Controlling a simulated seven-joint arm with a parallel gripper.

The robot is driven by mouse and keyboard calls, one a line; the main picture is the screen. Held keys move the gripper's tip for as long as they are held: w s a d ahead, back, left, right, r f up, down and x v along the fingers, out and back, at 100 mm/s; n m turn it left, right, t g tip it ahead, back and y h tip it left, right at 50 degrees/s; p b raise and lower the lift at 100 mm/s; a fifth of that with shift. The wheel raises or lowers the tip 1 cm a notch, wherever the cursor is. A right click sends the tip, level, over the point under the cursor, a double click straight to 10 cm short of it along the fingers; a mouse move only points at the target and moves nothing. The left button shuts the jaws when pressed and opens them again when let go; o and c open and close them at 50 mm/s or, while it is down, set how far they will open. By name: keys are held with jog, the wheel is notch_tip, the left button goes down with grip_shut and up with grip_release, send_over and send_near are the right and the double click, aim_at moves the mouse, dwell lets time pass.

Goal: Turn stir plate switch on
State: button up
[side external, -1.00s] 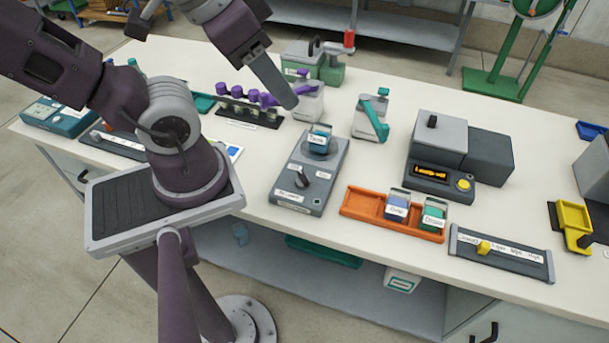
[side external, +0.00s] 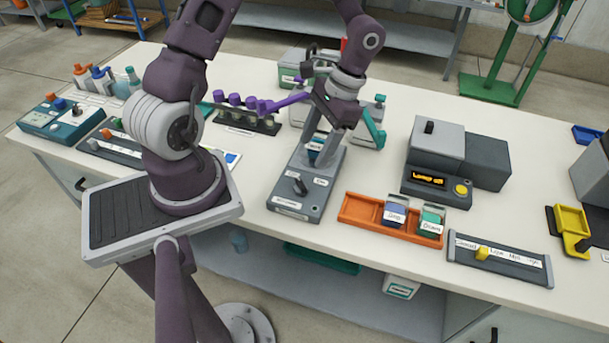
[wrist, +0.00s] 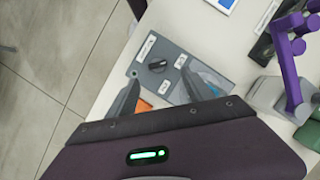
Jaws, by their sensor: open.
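The stir plate (side external: 287,205) is a flat grey box on the bench, with white labels on its top and front. Its switch is a dark knob (side external: 300,187) near the front of the top; the knob also shows in the wrist view (wrist: 158,66), with labels around it. A jar with a teal band (side external: 315,146) stands on the rear of the plate, partly hidden by my fingers. My gripper (side external: 317,150) is open and points down over the rear of the plate, behind the knob. In the wrist view its fingertips (wrist: 160,80) sit apart, below the knob in the picture, not touching it.
A purple-handled rack (side external: 245,118) and a teal-levered device (side external: 375,125) stand close behind. To the right are an orange tray (side external: 360,209) with two labelled jars, a grey lamp unit (side external: 437,145) and a slider panel (side external: 500,262). Bench space in front of the plate is narrow.

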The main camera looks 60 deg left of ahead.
aim_at(302, 182)
jog(key=shift+h, duration=0.3)
jog(key=x, duration=0.9)
jog(key=shift+w+f, duration=0.2)
jog(key=shift+w, duration=0.05)
grip_shut()
